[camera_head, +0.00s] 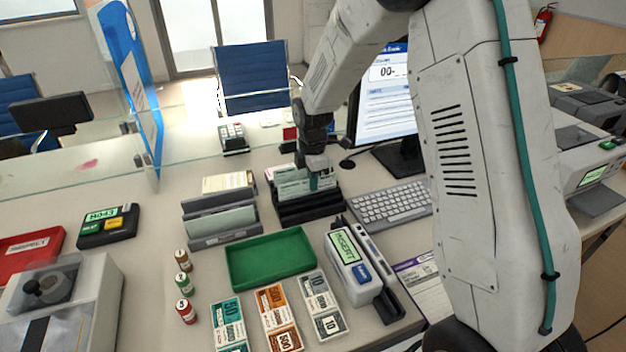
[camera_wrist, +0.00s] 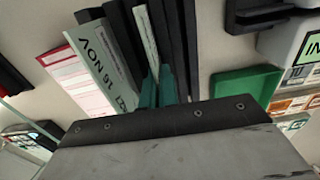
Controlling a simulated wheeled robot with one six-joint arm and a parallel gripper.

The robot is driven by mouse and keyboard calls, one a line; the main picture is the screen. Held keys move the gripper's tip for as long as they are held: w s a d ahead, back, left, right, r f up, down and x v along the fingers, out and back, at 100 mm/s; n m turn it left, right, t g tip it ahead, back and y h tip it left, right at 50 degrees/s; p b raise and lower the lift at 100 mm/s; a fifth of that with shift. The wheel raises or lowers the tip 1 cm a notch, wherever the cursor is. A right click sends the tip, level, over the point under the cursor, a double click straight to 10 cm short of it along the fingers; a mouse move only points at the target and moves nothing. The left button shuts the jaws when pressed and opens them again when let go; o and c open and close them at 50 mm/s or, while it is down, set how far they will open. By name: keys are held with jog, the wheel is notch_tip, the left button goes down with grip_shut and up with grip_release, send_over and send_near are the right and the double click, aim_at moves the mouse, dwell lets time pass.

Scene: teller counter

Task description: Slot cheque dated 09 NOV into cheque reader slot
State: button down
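A black cheque rack (camera_head: 310,213) stands mid-counter, with pale green cheques (camera_head: 290,186) upright in it. My gripper (camera_head: 318,180) is down at the rack's top. In the wrist view, its teal fingertips (camera_wrist: 158,88) sit close together at the edge of one thin upright cheque (camera_wrist: 147,38); I cannot tell if they grip it. Its date is hidden. The neighbouring cheque (camera_wrist: 100,62) reads NOV with a number like 16, upside down. The cheque reader (camera_head: 358,278), with a green INSERT screen, stands to the right, its dark slot (camera_head: 368,245) along its right side.
A green tray (camera_head: 270,258) lies between the rack and banknote stacks (camera_head: 272,308). A grey rack (camera_head: 222,226) with papers is to the left. A keyboard (camera_head: 390,203) and monitor (camera_head: 385,95) are to the right. A glass screen (camera_head: 70,160) stands at left.

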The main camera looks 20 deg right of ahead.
jog(key=shift+r, duration=0.15)
notch_tip(320, 180, up, 11)
dwell(2.1)
jog(key=shift+d+r, duration=0.1)
dwell(0.4)
